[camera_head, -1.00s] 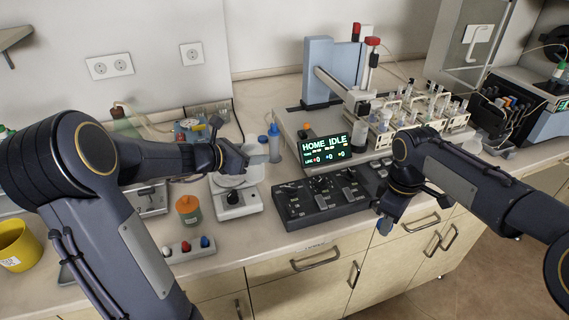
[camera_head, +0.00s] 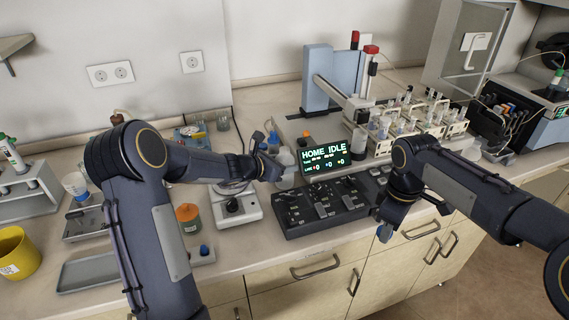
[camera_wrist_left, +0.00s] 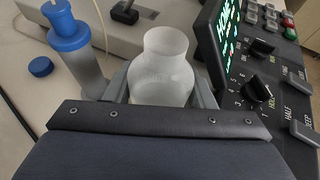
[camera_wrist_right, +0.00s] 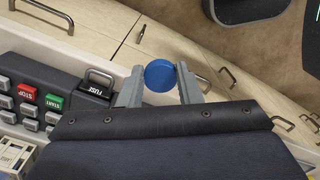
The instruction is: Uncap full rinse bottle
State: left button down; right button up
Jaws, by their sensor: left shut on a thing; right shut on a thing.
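A translucent white bottle (camera_wrist_left: 163,65) with no cap on its neck is between the fingers of my left gripper (camera_wrist_left: 162,88), which is shut on it. In the head view the bottle (camera_head: 287,163) is just left of the lit display; whether it touches the counter I cannot tell. My right gripper (camera_wrist_right: 158,84) is shut on a round blue cap (camera_wrist_right: 159,74). In the head view the cap (camera_head: 384,233) is low in front of the counter's front edge, over the drawers.
A bottle with a blue top (camera_wrist_left: 68,30) and a loose blue cap (camera_wrist_left: 41,66) are left of the held bottle. The control panel (camera_head: 325,207) is close on the right. An orange-lidded jar (camera_head: 187,217) and a scale (camera_head: 237,206) stand nearer the left arm.

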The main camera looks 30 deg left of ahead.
pick_arm(q)
jog(key=shift+f, duration=0.15)
jog(key=c, duration=0.9)
grip_release()
